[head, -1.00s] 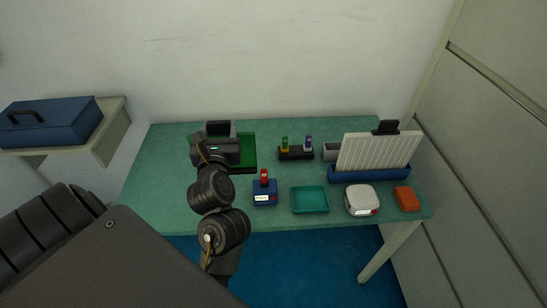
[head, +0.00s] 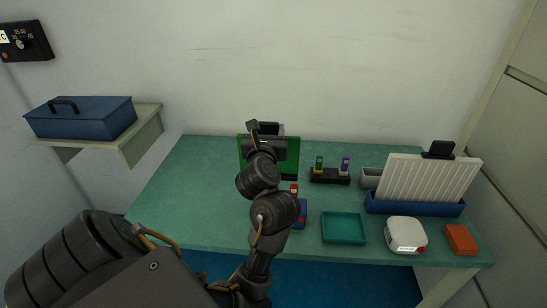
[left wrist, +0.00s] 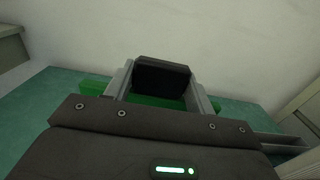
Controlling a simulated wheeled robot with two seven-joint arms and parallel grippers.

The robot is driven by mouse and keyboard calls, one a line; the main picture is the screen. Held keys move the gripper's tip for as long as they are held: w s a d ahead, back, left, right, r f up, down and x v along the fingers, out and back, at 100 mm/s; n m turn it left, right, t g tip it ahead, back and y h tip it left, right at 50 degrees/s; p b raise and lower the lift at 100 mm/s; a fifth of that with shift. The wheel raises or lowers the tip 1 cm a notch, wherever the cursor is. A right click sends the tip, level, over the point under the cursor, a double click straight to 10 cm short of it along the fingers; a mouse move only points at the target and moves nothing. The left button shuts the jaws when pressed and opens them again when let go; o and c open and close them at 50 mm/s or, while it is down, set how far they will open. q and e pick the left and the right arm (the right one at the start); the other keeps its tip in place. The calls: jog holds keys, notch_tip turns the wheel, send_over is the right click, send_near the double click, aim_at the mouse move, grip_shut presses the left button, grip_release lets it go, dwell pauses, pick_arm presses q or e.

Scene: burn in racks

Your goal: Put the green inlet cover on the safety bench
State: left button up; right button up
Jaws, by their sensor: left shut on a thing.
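The green inlet cover (head: 292,158) is a flat green plate over the back left part of the teal-topped bench (head: 195,190). My left gripper (head: 266,132) is at it and hides much of it. In the left wrist view the two grey fingers (left wrist: 160,85) are on either side of a black block (left wrist: 162,78), which looks like the cover's grip. Green of the cover shows behind and beside them (left wrist: 95,88). I cannot tell whether the cover touches the bench top. My right gripper is not in view.
On the bench stand a black holder (head: 330,176) with green and purple pieces, a teal tray (head: 343,228), a white device (head: 405,235), an orange block (head: 461,240) and a blue rack (head: 415,205) with white plates. A blue case (head: 80,120) sits on a side shelf.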

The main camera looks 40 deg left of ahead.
pick_arm(q)
jog(key=w+a+f, duration=0.2)
jog(key=w+f, duration=0.1)
jog(key=f, duration=0.5)
jog(key=shift+w+b, duration=0.35)
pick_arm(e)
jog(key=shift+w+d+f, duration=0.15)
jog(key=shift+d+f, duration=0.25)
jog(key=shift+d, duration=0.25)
pick_arm(q)
jog(key=shift+d+f, duration=0.1)
jog(key=shift+f, duration=0.2)
jog(key=o, duration=1.6)
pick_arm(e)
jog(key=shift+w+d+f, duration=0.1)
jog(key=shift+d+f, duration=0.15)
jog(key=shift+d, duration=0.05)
pick_arm(q)
jog(key=shift+o, duration=0.2)
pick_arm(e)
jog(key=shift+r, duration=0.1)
